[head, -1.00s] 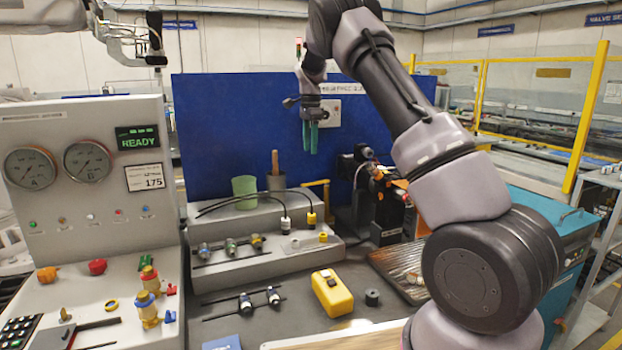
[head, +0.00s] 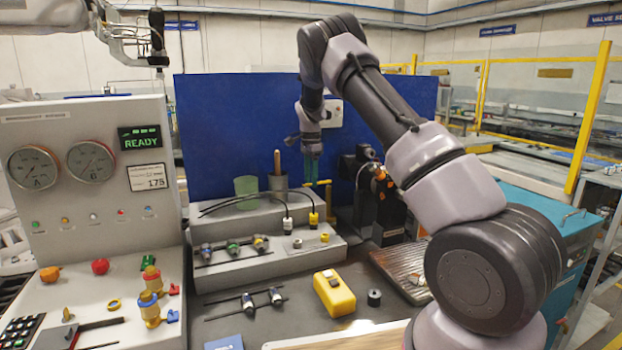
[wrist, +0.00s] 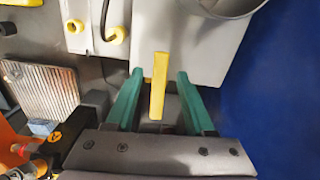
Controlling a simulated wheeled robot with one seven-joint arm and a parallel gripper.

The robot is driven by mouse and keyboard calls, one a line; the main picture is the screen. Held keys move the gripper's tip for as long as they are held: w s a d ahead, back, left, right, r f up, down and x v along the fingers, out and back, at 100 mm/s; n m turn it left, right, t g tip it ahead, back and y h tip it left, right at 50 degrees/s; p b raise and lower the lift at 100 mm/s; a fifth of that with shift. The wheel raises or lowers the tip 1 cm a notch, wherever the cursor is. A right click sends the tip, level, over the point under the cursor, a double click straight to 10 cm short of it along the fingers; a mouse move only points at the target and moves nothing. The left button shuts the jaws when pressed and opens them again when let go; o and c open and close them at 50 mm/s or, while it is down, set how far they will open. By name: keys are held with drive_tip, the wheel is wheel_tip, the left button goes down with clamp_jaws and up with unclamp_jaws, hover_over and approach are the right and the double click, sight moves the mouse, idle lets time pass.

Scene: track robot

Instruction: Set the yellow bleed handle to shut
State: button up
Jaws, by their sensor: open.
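The yellow bleed handle (head: 328,191) stands at the back of the bench, at the right end of the grey stepped block. In the wrist view it is a narrow yellow bar (wrist: 158,85), seen between the two green fingers, with a gap on each side. My gripper (head: 311,174) points down over the handle with its fingers apart and nothing held. It also shows in the wrist view (wrist: 160,74). The fingers partly cover the handle in the head view. How deep the bar sits between them I cannot tell.
A black and orange unit (head: 380,195) stands close right. The blue panel (head: 230,120) rises behind.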

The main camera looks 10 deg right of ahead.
clamp_jaws()
idle(1.4)
